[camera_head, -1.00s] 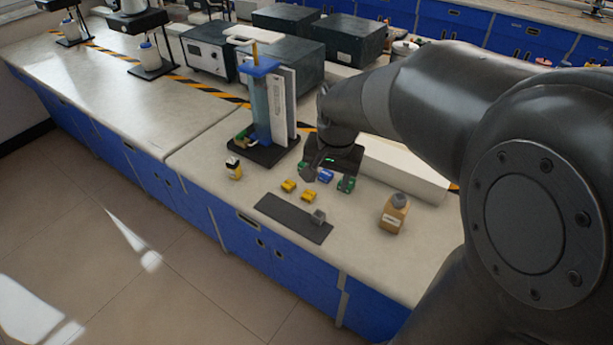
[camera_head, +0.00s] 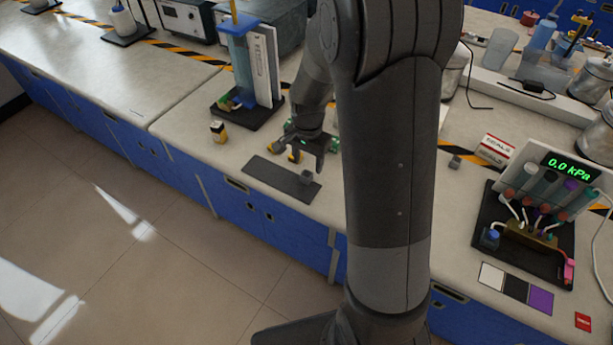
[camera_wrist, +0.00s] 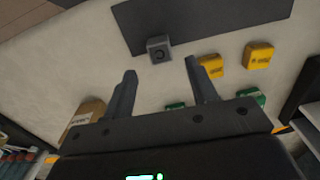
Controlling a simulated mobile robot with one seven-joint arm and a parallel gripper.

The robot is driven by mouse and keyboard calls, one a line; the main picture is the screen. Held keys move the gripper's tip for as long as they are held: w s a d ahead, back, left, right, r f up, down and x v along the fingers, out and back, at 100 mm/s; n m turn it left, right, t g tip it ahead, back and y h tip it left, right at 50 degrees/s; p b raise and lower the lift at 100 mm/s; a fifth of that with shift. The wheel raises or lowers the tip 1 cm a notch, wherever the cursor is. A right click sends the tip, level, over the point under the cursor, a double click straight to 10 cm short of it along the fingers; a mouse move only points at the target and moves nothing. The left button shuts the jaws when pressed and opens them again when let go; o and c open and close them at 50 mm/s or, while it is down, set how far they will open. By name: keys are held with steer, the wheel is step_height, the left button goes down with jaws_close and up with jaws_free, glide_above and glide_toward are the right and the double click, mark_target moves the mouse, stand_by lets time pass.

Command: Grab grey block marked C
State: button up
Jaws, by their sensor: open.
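The grey block (camera_head: 306,177) sits at the right end of a dark mat (camera_head: 268,174) near the bench's front edge. In the wrist view the grey block (camera_wrist: 159,49) shows a dark round mark on one face; I cannot read the letter clearly. It rests at the edge of the dark mat (camera_wrist: 210,14). My gripper (camera_head: 308,160) is above the bench, behind the block. In the wrist view my gripper (camera_wrist: 160,68) has its two fingers apart with nothing held. The block appears just beyond the fingertips, between their lines, apart from them.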

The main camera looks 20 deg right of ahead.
mark_target(307, 174)
steer(key=f, duration=0.5)
steer(key=shift+s+a+f, duration=0.1)
steer(key=shift+a+f, duration=0.05)
steer(key=shift+a, duration=0.05)
jaws_close()
stand_by(0.4)
